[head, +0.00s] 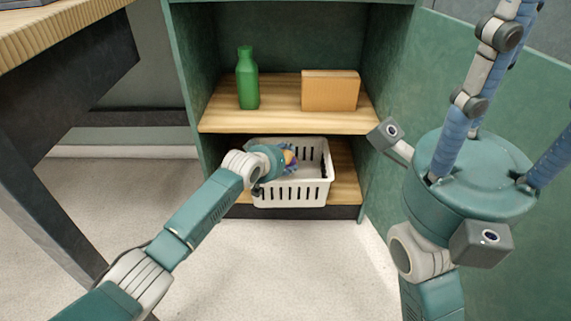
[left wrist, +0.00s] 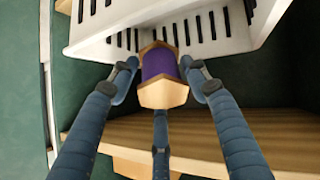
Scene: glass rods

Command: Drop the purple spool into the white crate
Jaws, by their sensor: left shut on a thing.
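The purple spool (left wrist: 158,64) has light wooden ends, and its wooden end shows small in the head view (head: 289,157). My left gripper (head: 286,158) is shut on it; in the left wrist view its blue fingers (left wrist: 160,74) press on the spool from both sides. The white crate (head: 292,193) with slotted walls stands on the lower shelf. The gripper and spool are over the crate's opening in the head view; their height above its floor is unclear. My right gripper (head: 492,58) points up at the right, its fingertips cut off by the frame.
The upper shelf board (head: 285,119) lies above the crate and holds a green bottle (head: 247,79) and an orange-brown box (head: 330,91). Green cabinet walls close in both sides. A wooden table (head: 62,32) stands at left. The floor in front is clear.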

